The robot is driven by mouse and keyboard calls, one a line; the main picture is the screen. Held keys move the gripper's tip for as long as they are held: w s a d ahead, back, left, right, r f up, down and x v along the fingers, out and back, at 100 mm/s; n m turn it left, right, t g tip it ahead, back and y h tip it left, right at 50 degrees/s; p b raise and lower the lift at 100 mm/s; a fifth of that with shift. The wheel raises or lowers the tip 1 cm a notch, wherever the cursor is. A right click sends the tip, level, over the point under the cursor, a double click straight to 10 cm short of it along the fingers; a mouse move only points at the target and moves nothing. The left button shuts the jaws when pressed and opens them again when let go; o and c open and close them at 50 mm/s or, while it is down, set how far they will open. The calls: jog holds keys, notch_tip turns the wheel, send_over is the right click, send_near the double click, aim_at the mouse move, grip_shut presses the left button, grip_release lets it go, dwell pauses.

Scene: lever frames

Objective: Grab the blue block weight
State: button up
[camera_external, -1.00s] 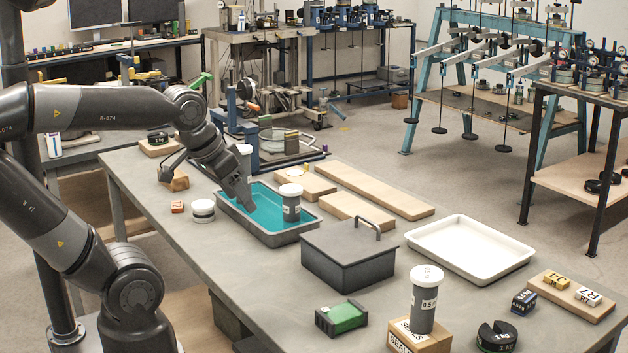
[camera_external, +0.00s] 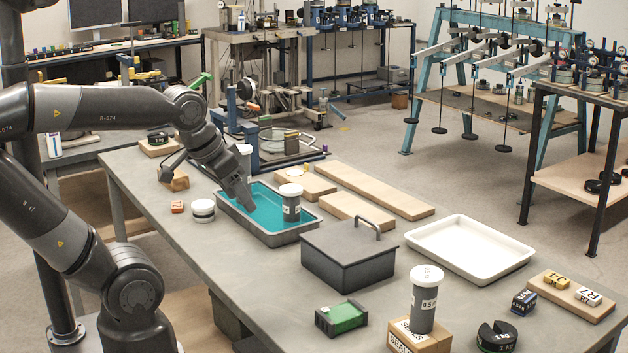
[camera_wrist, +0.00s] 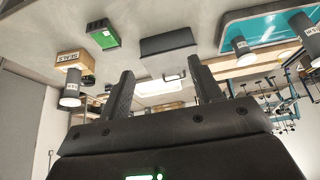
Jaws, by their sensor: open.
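The blue block weight (camera_external: 524,302) is a small dark blue block with white markings. It stands at the right front of the grey table, beside a wooden board. My gripper (camera_external: 245,203) is far to its left in the external view, over or near the teal-lined tray (camera_external: 224,207). In the wrist view my gripper (camera_wrist: 162,84) shows two dark fingers spread apart with nothing held between them. I cannot make out the blue block in the wrist view.
Between them stand a dark lidded box (camera_external: 349,258), a green block (camera_external: 342,318) and a capped cylinder (camera_external: 424,306) on a wooden block (camera_external: 430,343). A white tray (camera_external: 468,276) lies behind. A dark round weight (camera_external: 496,337) and a board (camera_external: 572,304) with yellow and white blocks flank the blue block.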

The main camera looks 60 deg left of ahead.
jog(key=w+d+r, duration=0.2)
jog(key=w, duration=0.5)
jog(key=w+d+r, duration=0.2)
jog(key=w+r, duration=0.1)
jog(key=w, duration=0.4)
jog(key=n+g, duration=0.1)
send_over(526, 295)
jog(key=s, duration=0.5)
notch_tip(526, 295, down, 18)
jog(key=f, duration=0.1)
jog(key=shift+y, duration=0.3)
jog(key=x, duration=0.5)
jog(key=shift+w+d+r, duration=0.1)
jog(key=shift+d, duration=0.05)
jog(key=shift+w+x, duration=0.2)
jog(key=shift+x, duration=1.05)
jog(key=shift+w+x, duration=0.2)
jog(key=shift+x, duration=1.05)
jog(key=shift+d+r, duration=0.15)
jog(key=shift+c, duration=0.5)
grip_shut()
